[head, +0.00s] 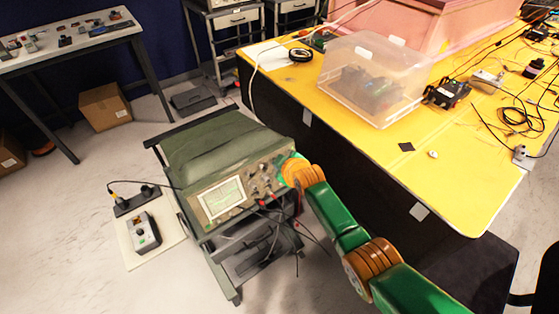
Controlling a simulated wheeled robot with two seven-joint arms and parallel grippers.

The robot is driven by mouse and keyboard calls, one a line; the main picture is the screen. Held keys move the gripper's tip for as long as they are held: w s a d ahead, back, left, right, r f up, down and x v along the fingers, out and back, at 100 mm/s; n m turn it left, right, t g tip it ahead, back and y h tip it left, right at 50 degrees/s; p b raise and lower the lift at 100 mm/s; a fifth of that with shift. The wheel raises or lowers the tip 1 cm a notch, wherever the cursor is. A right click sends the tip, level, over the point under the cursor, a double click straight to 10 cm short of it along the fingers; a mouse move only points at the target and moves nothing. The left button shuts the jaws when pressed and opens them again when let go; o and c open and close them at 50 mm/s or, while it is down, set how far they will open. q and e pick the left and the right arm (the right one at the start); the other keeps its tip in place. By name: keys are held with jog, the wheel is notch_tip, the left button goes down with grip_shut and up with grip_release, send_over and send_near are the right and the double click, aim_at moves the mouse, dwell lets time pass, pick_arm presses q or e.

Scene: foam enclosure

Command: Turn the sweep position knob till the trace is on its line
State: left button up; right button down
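A green oscilloscope (215,150) sits on a cart, its front panel facing lower right. Its pale gridded screen (222,197) is on the panel's left; the trace and its line are too small to make out. Several small knobs (258,182) are right of the screen. I cannot tell which is the sweep position knob, and it may be hidden. My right arm, green with orange joints, reaches from the lower right to the panel's right end. Its wrist covers that end, and my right gripper's fingers cannot be made out there. My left gripper is not in view.
A yellow table (440,170) at the right holds a clear plastic box (372,80), cables and small devices. Dark leads hang before the cart (232,262). A small device (143,232) lies on a board at the left.

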jog(key=shift+f, duration=0.1)
dwell(0.3)
jog(key=c, duration=0.8)
grip_release()
jog(key=shift+c, duration=0.2)
jog(key=shift+s+d+r+p, duration=0.1)
jog(key=shift+s+r+p, duration=0.1)
jog(key=shift+r+p, duration=0.3)
jog(key=p+v, duration=0.2)
jog(key=v, duration=0.4)
jog(key=shift+p, duration=0.35)
jog(key=shift+s, duration=0.1)
